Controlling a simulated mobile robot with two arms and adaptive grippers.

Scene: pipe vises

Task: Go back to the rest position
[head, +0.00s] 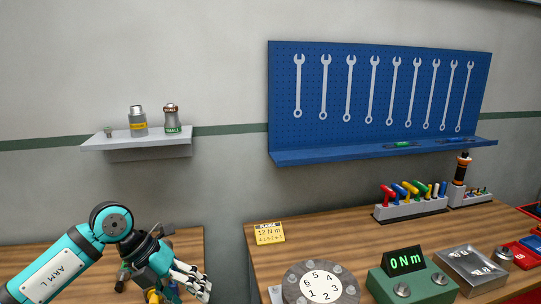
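My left arm (58,273), teal and white, comes in from the lower left. My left gripper (192,282), dark with pale fingers, is low over the right part of the left wooden table. Its fingers point down and right; whether they are open or shut is unclear. Small dark, yellow and teal parts show around and below it, partly hidden by it. My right arm and gripper are not in view.
The right wooden table (330,240) holds a numbered round plate (320,285), a green torque display (405,262), a metal tray (471,267) and a screwdriver rack (410,207). A gap separates the tables. A wall shelf (150,142) and blue wrench board (380,100) are behind.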

